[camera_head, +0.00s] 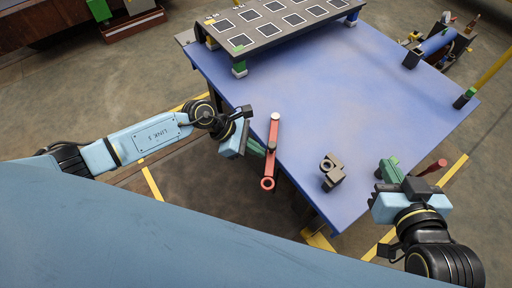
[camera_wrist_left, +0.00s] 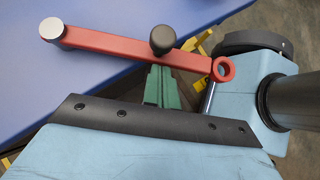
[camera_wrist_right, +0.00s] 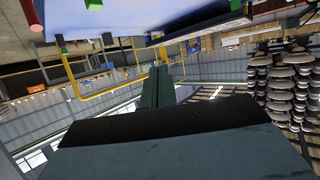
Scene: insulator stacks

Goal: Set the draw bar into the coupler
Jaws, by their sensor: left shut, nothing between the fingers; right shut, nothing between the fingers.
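The red draw bar (camera_head: 272,150) lies at the table's near left edge, its ring end overhanging the edge. It has a pale round cap at the far end and a black knob in the middle. In the left wrist view the draw bar (camera_wrist_left: 110,45) crosses just beyond my fingertips. My left gripper (camera_head: 262,150) is shut and empty, its green fingertips (camera_wrist_left: 160,70) close to the knob; contact is unclear. The dark coupler (camera_head: 332,172), a block with a round opening, stands near the table's front corner. My right gripper (camera_head: 388,166) is shut and empty, right of the coupler; its green fingers (camera_wrist_right: 157,85) show in its wrist view.
The blue table (camera_head: 350,95) is clear in the middle. A dark panel with white-edged squares (camera_head: 270,22) stands at the back. A blue cylinder in a dark mount (camera_head: 432,45) is at the right. A red-ended post (camera_head: 434,166) stands near my right gripper.

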